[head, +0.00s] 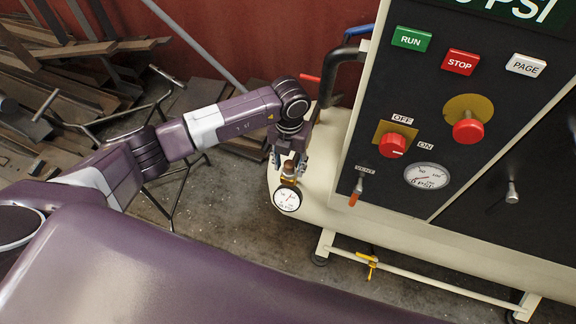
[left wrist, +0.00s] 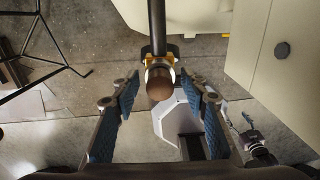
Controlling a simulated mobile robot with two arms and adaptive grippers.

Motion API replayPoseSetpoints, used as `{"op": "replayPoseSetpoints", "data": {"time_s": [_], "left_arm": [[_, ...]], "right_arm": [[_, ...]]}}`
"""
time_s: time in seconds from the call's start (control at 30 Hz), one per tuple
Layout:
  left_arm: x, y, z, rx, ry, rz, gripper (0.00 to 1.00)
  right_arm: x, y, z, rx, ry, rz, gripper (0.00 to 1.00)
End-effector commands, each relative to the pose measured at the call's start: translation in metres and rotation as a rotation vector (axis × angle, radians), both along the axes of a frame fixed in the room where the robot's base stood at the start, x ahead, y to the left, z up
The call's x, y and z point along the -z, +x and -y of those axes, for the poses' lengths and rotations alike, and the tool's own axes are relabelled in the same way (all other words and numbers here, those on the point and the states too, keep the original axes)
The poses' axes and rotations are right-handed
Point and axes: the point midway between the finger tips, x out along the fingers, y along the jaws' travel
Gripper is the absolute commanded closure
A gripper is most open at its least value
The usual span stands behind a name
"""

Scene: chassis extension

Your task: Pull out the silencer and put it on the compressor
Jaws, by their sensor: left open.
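The silencer, a small brown, round-topped piece (head: 289,171), sits upright on a fitting above a white pressure gauge (head: 287,198) at the left end of the compressor (head: 325,190). In the left wrist view the silencer's brown top (left wrist: 159,86) shows in front of a brass-coloured fitting (left wrist: 160,62). My left gripper (head: 289,163) is open, just above the silencer. In the left wrist view its fingers (left wrist: 160,90) stand on both sides of the silencer, with gaps visible. My right gripper is not seen.
A black bent handle (head: 335,75) rises behind the gripper. Planks and metal bars (head: 70,85) lie at the left.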

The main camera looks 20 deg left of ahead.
Motion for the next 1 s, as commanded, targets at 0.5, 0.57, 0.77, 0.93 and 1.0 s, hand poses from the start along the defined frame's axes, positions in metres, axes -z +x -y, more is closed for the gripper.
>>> {"op": "replayPoseSetpoints", "data": {"time_s": [0.5,0.57,0.77,0.93,1.0], "left_arm": [[0.0001,-0.0001,0.0001,0.000,0.000,0.000,0.90],[0.0001,-0.0001,0.0002,0.000,0.000,0.000,0.97],[0.0001,-0.0001,0.0002,0.000,0.000,0.000,0.59],[0.0000,-0.0001,0.0001,0.000,0.000,0.000,0.42],[0.0000,0.0000,0.0001,0.000,0.000,0.000,0.42]], "right_arm": [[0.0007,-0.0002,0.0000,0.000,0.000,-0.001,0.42],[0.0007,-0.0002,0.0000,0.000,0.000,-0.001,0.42],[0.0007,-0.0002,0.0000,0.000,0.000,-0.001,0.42],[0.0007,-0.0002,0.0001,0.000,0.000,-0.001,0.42],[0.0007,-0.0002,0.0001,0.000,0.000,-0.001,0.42]]}}
